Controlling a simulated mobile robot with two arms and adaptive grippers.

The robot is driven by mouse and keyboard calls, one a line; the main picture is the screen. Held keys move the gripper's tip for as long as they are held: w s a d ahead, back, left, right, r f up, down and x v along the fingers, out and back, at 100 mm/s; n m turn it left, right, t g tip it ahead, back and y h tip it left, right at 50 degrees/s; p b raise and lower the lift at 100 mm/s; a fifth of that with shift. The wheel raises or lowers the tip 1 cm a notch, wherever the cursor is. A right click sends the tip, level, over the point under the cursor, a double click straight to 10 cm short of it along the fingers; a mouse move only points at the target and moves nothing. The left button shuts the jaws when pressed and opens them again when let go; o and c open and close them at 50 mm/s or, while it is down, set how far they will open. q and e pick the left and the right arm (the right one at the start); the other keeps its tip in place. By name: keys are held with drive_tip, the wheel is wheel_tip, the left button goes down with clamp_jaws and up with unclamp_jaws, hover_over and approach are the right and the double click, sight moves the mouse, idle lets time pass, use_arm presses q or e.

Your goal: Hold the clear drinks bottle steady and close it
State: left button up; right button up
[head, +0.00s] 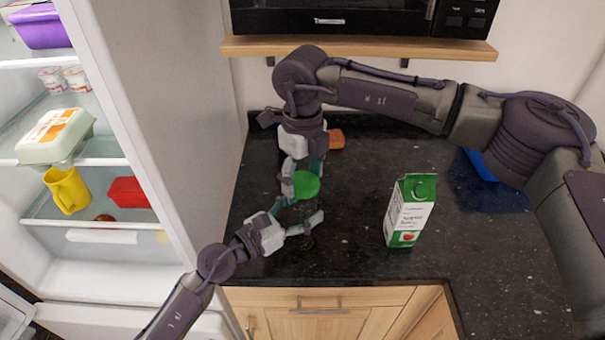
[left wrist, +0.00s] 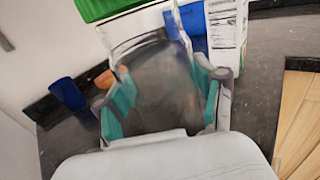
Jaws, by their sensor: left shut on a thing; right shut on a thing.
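The clear drinks bottle (left wrist: 150,65) stands between the teal-padded fingers of my left gripper (left wrist: 165,100) in the left wrist view. My left gripper (head: 301,213) is shut on it from the front left in the head view, where the clear body is hard to make out. The green lid (head: 306,185) is held in my right gripper (head: 302,176), which reaches down from above. The lid also shows at the top edge of the left wrist view (left wrist: 108,9), at the bottle's mouth. I cannot tell whether it is seated on the rim.
A green and white carton (head: 409,212) stands to the right on the dark counter (head: 350,195). An orange thing (head: 336,139) lies behind my right gripper. A blue thing (head: 480,165) sits at the back right, partly behind my right arm. An open fridge (head: 150,120) stands left.

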drive_tip(key=shift+f, duration=0.55)
drive_tip(key=m, duration=2.4)
drive_tip(key=shift+m, duration=0.4)
drive_tip(key=m, duration=0.4)
drive_tip(key=o, duration=0.7)
